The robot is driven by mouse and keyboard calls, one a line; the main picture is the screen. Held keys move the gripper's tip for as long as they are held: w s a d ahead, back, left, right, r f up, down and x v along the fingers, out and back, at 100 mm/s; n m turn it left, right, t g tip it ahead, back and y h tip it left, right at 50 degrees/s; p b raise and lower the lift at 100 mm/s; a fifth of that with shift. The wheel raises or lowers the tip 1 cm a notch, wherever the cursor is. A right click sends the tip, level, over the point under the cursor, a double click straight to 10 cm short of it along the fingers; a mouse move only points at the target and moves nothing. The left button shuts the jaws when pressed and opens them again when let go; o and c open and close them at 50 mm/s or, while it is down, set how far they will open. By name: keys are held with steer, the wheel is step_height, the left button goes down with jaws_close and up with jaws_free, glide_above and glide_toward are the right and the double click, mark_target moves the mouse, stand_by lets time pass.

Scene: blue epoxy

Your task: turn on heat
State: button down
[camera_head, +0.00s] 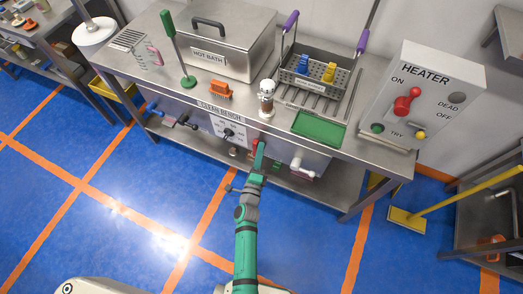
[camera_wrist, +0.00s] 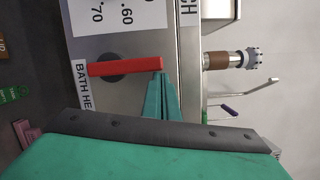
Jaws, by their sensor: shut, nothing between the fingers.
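A red lever (camera_wrist: 125,67) shows in the wrist view on the metal front panel of the bench. It lies level across that picture, beside a label (camera_wrist: 84,88) whose visible part reads "BATH HE". My gripper (camera_wrist: 161,78) is shut and empty, its green fingertips just below the lever's right end; I cannot tell whether they touch it. In the head view, my gripper (camera_head: 260,152) is at the bench front. A grey heater box (camera_head: 422,93) stands at the bench's right end, with a red lever (camera_head: 405,103) and "ON", "OFF", "TRY" and "DEAD" markings.
A lidded metal box marked "HOT BATH" (camera_head: 221,36), a rack (camera_head: 318,72) and a green tray (camera_head: 319,128) stand on the bench. A white panel with numbers (camera_wrist: 120,18) is beside the lever. A yellow broom (camera_head: 408,220) is at right. The blue floor before the bench is open.

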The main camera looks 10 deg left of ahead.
steer(key=shift+a+r, duration=0.15)
steer(key=shift+a, duration=0.1)
steer(key=s+d, duration=0.5)
steer(key=s, duration=0.5)
steer(key=shift+s, duration=0.4)
steer(key=shift+w, duration=0.1)
stand_by(0.3)
